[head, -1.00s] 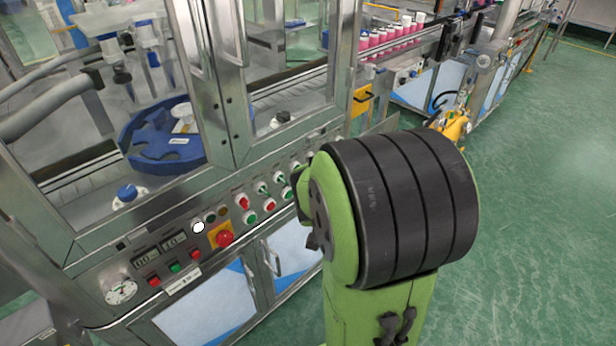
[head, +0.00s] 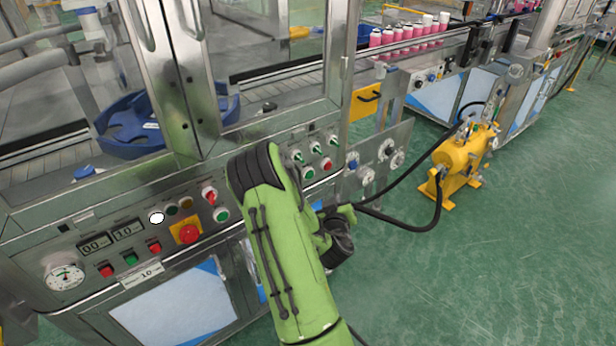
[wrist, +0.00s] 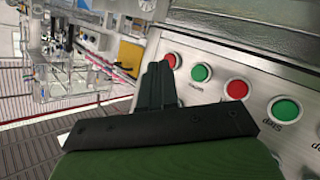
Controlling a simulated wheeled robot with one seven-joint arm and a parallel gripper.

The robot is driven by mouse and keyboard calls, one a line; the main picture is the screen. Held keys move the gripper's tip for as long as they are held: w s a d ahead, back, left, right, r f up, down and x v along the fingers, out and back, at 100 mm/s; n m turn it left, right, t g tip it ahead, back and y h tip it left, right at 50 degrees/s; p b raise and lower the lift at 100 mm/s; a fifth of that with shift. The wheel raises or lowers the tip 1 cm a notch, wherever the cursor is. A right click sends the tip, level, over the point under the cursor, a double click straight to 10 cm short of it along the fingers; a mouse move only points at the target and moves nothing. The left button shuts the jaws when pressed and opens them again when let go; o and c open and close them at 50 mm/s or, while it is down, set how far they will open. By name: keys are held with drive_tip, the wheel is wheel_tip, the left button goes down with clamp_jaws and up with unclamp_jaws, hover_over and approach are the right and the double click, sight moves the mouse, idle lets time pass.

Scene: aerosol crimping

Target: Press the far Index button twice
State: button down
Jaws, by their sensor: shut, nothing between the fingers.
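The control panel of the machine holds a row of red and green buttons. In the wrist view a far red button (wrist: 172,61) and a far green button (wrist: 201,73) lie at the top of the row, then a nearer red button (wrist: 237,89) and a nearer green button (wrist: 285,108). Labels are small and partly covered, so I cannot read which is Index. My gripper (wrist: 158,70) is shut and empty, its tips beside the far red button; contact cannot be told.
Green-topped switches (head: 315,147) sit above the far buttons. A yellow emergency-stop plate (head: 186,233) and gauge (head: 65,277) are on the near panel. A yellow pump (head: 463,150) with black hoses stands on the floor at right. Open green floor lies right of the machine.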

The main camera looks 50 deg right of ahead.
sight(309, 175)
drive_tip(key=w+d+p, duration=0.2)
drive_tip(key=w, duration=0.6)
drive_tip(key=shift+w, duration=0.3)
idle(1.7)
drive_tip(key=shift+w, duration=0.4)
